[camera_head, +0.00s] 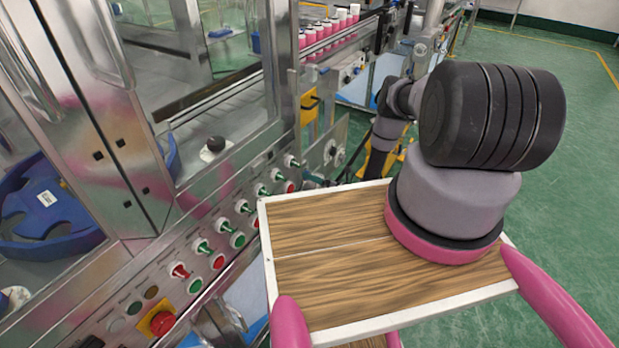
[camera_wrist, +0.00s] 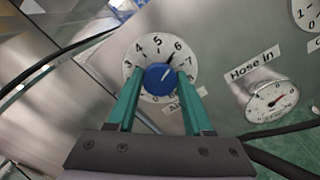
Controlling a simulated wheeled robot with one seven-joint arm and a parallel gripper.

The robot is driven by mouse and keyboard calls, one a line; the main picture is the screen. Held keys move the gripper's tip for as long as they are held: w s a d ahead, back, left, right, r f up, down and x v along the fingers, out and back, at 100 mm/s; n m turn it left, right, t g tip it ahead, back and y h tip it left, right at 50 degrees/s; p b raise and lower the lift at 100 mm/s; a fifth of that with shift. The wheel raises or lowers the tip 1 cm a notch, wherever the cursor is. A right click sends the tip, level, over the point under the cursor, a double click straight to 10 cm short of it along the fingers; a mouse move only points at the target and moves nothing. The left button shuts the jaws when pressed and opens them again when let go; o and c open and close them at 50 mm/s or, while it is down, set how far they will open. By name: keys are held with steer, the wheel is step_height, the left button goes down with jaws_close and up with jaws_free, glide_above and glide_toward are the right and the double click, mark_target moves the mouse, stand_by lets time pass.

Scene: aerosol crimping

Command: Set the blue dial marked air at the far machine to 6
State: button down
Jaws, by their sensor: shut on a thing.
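In the wrist view the blue dial (camera_wrist: 158,80) sits at the middle of a round white scale (camera_wrist: 133,60) on a metal panel. The numbers 3 to 7 show; the lower part of the scale is partly hidden by the fingers. A dark pointer mark at the knob's upper right points between 5 and 6, nearer 6. The label below is partly covered; its start looks like "Ai". My gripper (camera_wrist: 160,88) has its two teal fingers on either side of the knob, shut on it. In the head view the far machine's panel (camera_head: 337,140) is small and the dial cannot be made out.
A "Hose in" gauge (camera_wrist: 271,101) is right of the dial, with another dial (camera_wrist: 308,12) at the upper right. Dark hoses cross the wrist view. In the head view a row of buttons (camera_head: 238,240) lines the near machine. Green floor (camera_head: 560,190) is open at right.

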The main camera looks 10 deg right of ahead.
steer(key=shift+d, duration=0.1)
steer(key=shift+c, duration=1.5)
jaws_free()
steer(key=v, duration=1.1)
